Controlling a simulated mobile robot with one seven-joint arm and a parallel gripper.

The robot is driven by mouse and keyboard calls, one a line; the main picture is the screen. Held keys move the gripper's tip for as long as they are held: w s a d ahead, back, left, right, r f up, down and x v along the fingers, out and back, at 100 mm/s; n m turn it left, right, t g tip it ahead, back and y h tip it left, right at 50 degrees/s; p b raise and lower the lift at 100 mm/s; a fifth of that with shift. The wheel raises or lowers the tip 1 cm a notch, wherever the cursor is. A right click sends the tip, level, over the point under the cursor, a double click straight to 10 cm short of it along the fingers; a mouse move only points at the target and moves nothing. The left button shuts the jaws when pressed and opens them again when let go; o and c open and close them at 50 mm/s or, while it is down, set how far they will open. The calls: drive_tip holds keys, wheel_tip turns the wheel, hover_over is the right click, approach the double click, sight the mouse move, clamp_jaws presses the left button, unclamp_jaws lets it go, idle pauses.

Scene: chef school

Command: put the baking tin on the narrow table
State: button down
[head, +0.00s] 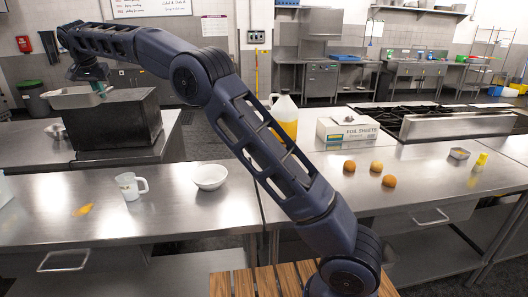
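The baking tin (70,99) is a shallow grey metal pan at the upper left of the head view. It appears raised above the back left counter, beside and partly in front of a dark box. My gripper (99,89) is at the tin's right end, pointing down, with a small teal part at the rim. It appears shut on that rim, though the fingers are small and partly hidden. Which surface is the narrow table I cannot tell; a slatted wooden top (262,283) shows at the bottom centre.
The dark box (118,124) stands under my wrist. The near steel counter holds a mug (130,186), a white bowl (210,177), a jug (285,118), a foil box (347,127) and several round brown items. A stove (455,124) is behind right. Bare steel lies between the mug and bowl.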

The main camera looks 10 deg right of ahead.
drive_tip(key=w+d, duration=0.9)
drive_tip(key=d, duration=0.5)
drive_tip(key=w+d, duration=1)
drive_tip(key=d, duration=0.5)
drive_tip(key=w+d, duration=0.9)
drive_tip(key=d, duration=0.5)
drive_tip(key=w+d, duration=0.1)
drive_tip(key=d, duration=4.7)
drive_tip(key=s+d, duration=0.5)
drive_tip(key=d, duration=0.6)
drive_tip(key=s+d, duration=0.5)
drive_tip(key=d, duration=0.6)
drive_tip(key=s+d, duration=0.5)
drive_tip(key=d, duration=0.5)
drive_tip(key=s+d, duration=2.3)
drive_tip(key=s, duration=0.3)
drive_tip(key=f, duration=3.7)
drive_tip(key=shift+w+a+f, duration=0.2)
drive_tip(key=shift+w+a, duration=0.1)
drive_tip(key=shift+f, duration=0.1)
